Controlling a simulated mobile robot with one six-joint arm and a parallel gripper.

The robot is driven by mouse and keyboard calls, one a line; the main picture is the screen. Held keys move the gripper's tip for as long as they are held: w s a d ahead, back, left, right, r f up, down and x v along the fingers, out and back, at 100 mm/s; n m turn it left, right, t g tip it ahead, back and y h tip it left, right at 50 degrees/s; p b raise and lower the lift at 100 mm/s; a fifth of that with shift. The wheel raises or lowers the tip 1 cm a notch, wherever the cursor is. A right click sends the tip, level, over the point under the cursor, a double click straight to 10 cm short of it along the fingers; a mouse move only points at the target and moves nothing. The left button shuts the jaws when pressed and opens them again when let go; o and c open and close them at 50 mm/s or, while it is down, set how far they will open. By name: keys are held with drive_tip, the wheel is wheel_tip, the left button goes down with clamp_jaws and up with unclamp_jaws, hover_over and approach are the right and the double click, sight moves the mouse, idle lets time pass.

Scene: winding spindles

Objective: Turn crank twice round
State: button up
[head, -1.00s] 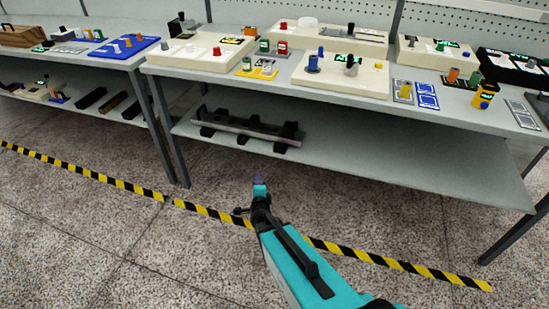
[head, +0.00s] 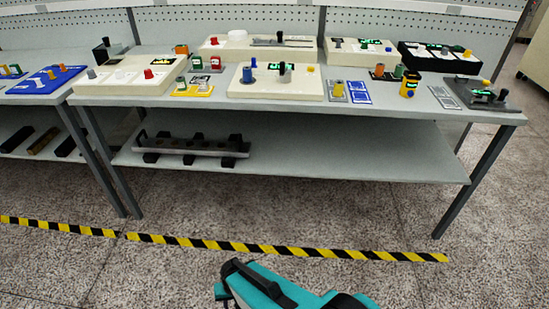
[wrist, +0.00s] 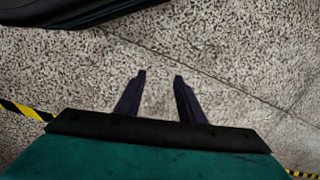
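Several winding devices stand on the grey workbench (head: 225,98) in the head view, and I cannot tell for sure which part is the crank. A white box (head: 310,88) near the front edge has a blue peg (head: 247,74) and a black upright knob (head: 282,67). A dark low device (head: 482,95) with a yellow knob (head: 486,84) sits at the bench's right end. My gripper (wrist: 160,78) shows in the wrist view, its two dark fingers apart with only speckled floor between them. It is far from the bench devices, and its fingertips do not show in the head view.
A lower shelf (head: 330,165) holds a long rail on black blocks (head: 190,146). Yellow-black floor tape (head: 230,245) runs in front of the bench. The floor between tape and bench is clear. Another bench with a blue board (head: 45,80) stands at the left.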

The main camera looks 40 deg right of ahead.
drive_tip(key=s+d+r+n+g, duration=0.1)
drive_tip(key=s+n+g, duration=0.1)
drive_tip(key=s, duration=0.3)
drive_tip(key=s+d+r+n+g+h, duration=0.1)
drive_tip(key=s+d+n+g, duration=0.1)
drive_tip(key=s, duration=0.4)
drive_tip(key=shift+s+r+n+g, duration=0.3)
drive_tip(key=shift+n+g, duration=0.2)
drive_tip(key=shift+g, duration=0.1)
drive_tip(key=shift+w, duration=0.1)
drive_tip(key=shift+c, duration=0.6)
